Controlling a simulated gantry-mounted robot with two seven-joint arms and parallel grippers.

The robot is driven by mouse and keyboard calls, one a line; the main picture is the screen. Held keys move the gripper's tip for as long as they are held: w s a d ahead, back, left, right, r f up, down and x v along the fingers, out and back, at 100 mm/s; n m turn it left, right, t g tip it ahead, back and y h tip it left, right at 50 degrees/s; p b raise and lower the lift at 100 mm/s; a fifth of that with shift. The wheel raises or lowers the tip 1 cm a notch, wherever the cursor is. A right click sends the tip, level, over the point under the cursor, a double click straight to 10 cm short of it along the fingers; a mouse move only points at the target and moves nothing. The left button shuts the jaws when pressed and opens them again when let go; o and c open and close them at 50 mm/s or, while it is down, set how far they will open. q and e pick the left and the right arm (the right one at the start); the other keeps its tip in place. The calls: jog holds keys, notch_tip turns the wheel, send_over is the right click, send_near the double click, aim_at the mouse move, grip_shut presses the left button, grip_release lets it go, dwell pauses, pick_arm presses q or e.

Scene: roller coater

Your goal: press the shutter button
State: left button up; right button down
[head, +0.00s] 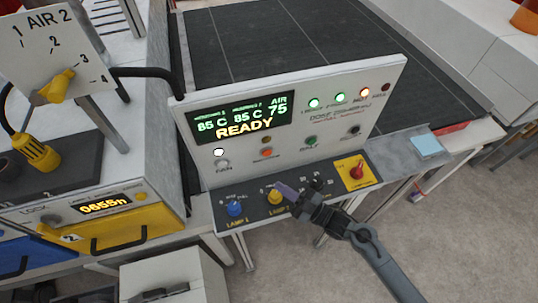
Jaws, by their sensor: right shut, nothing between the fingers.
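The control panel (388,90) stands upright, with a lit display (239,116) reading READY. Below the display is a row of push buttons: a grey one (222,163), an orange one (266,152), a green one (311,140) and a black one (354,129). Their labels are too small to read surely, so I cannot tell which is the shutter button. My right gripper (285,191) is shut and empty. It reaches in from the lower right, over the lower switch strip beside the yellow lamp knob (275,197), below the button row. My left gripper is out of view.
The strip also holds a blue lamp knob (235,208) and a red switch on a yellow plate (356,171). A yellow lever (54,87) on the AIR 2 plate and a yellow drawer unit (125,230) stand at left. A dark belt (260,40) lies behind the panel.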

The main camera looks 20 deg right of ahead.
aim_at(267, 152)
jog(key=shift+w, duration=0.1)
jog(key=w+b, duration=0.4)
jog(key=w, duration=0.4)
jog(key=shift+w+d+b, duration=0.2)
jog(key=shift+w+b, duration=0.1)
jog(key=shift+b, duration=0.1)
dwell(0.9)
dwell(0.8)
jog(key=shift+w, duration=0.1)
dwell(0.3)
jog(key=shift+w+b, duration=0.3)
